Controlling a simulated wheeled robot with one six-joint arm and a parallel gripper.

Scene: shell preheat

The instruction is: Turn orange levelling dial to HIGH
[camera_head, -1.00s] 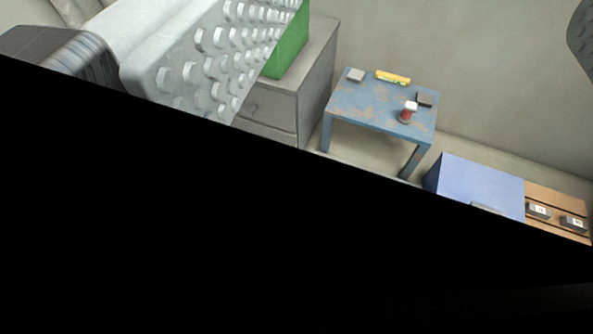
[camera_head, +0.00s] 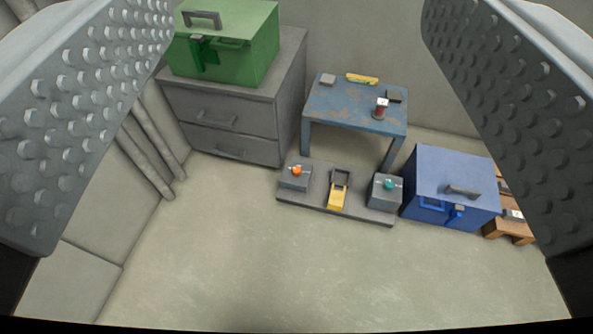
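The orange dial (camera_head: 296,170) sits on top of a small grey box at the left end of a low grey base plate (camera_head: 362,215) on the floor, in the middle of the view. Its setting and any labels are too small to read. A teal dial (camera_head: 389,184) sits on a similar box at the right end of the plate. A yellow piece in a dark frame (camera_head: 338,192) is between them. My gripper (camera_head: 295,135) is open, its two studded fingers wide apart at the left and right edges, with nothing between them. The dials are well beyond the fingers.
A grey drawer cabinet (camera_head: 235,115) bears a green case (camera_head: 250,45). A worn blue table (camera_head: 345,105) holds a red-and-white item, a yellow level and small blocks. A blue box (camera_head: 450,190) stands right of the plate, beside a wooden stand (camera_head: 508,230). The front floor is clear.

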